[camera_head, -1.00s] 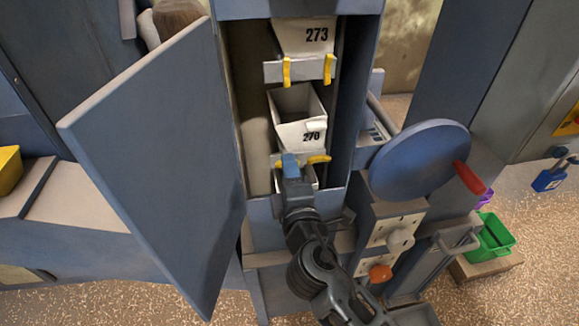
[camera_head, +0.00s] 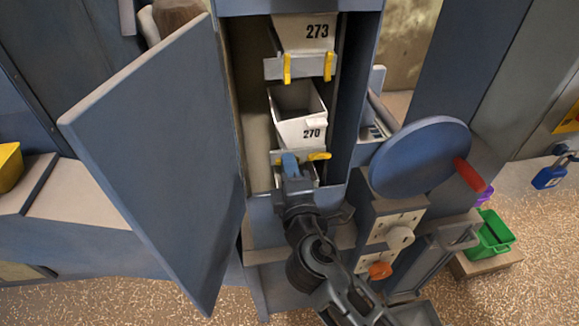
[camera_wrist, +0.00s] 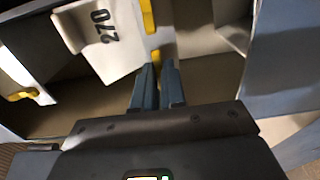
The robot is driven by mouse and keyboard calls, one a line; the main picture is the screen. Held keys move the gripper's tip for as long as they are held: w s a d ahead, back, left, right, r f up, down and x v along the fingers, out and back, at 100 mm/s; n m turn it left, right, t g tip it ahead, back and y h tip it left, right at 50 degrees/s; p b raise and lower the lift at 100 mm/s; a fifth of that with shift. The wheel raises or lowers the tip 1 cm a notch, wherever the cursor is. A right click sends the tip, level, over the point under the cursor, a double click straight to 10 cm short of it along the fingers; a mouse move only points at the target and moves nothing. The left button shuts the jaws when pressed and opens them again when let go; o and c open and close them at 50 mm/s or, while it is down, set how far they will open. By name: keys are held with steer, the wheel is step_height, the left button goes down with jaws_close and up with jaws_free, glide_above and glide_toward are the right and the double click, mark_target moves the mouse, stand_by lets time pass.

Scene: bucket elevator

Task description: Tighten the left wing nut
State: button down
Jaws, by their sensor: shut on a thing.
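The left wing nut (camera_wrist: 155,56) is yellow and sits below the white bucket marked 270 (camera_head: 301,132). My gripper (camera_head: 289,158) is shut on this nut and hides much of it in the head view. In the wrist view, the blue fingertips (camera_wrist: 158,66) are close together at the nut's end. The right wing nut (camera_head: 319,156) is yellow, lies nearly sideways and is clear of the fingers. It also shows at the top of the wrist view (camera_wrist: 147,14).
An upper bucket marked 273 (camera_head: 304,34) has two upright yellow wing nuts (camera_head: 287,68). The open blue door (camera_head: 155,165) stands left of the shaft. A blue disc (camera_head: 418,158) with a red handle (camera_head: 469,175) is at the right. A green bin (camera_head: 491,236) stands farther right.

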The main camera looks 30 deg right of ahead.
steer(key=shift+f+m+b, duration=0.15)
steer(key=shift+m+b, duration=0.15)
steer(key=shift+b, duration=0.15)
steer(key=shift+m+b, duration=8.6)
steer(key=shift+b, duration=0.35)
steer(key=shift+r, duration=0.2)
steer(key=c, duration=1.2)
jaws_free()
